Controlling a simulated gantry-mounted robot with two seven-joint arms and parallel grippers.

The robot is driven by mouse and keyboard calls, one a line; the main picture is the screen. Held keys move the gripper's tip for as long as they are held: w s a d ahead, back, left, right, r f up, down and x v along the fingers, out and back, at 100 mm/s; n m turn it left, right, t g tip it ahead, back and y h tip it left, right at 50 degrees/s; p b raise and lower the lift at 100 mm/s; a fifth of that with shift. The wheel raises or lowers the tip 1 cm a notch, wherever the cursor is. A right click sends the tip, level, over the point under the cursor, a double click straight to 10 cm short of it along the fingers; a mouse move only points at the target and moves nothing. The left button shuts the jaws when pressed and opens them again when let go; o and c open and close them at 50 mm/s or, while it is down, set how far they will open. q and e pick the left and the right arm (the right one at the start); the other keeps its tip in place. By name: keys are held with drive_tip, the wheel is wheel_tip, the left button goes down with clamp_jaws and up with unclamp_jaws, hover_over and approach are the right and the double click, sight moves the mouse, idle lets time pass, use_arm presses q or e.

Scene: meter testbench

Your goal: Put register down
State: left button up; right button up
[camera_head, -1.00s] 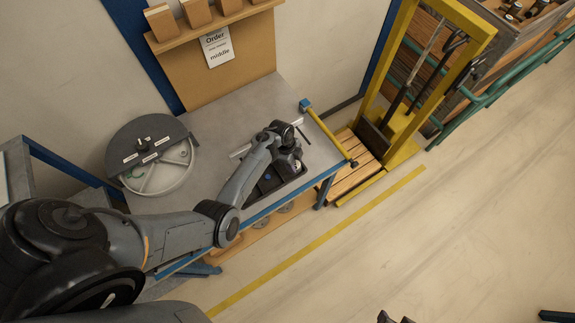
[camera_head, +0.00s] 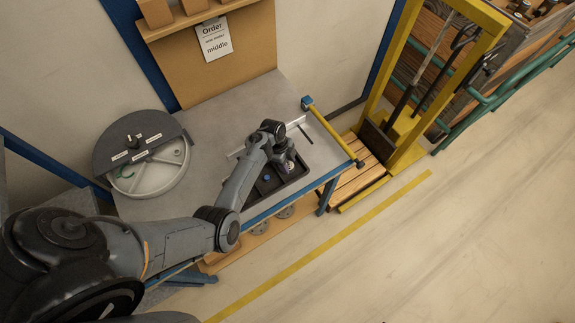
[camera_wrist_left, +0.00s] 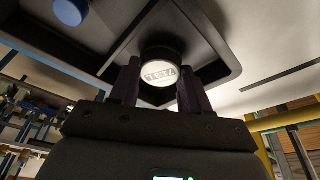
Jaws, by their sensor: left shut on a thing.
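My left gripper (camera_head: 284,164) is over the black tray (camera_head: 262,198) set on the grey bench. In the left wrist view the fingers (camera_wrist_left: 158,88) are shut on the register (camera_wrist_left: 161,73), a small round piece with a dark rim and a pale face with raised digits. Behind it the tray (camera_wrist_left: 225,40) fills much of the view. I cannot tell whether the register touches the tray. My right gripper is out of view.
A blue round piece (camera_head: 267,178) lies in the tray, also seen in the wrist view (camera_wrist_left: 70,12). A round grey-and-white fixture (camera_head: 150,165) stands at the bench's left. A yellow bar (camera_head: 333,135) runs along the right edge. An order sign (camera_head: 213,38) hangs on the back board.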

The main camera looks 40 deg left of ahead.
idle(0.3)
use_arm(q)
drive_tip(key=o, duration=0.6)
drive_tip(key=shift+f, duration=0.15)
drive_tip(key=o, duration=0.5)
drive_tip(key=shift+c, duration=0.2)
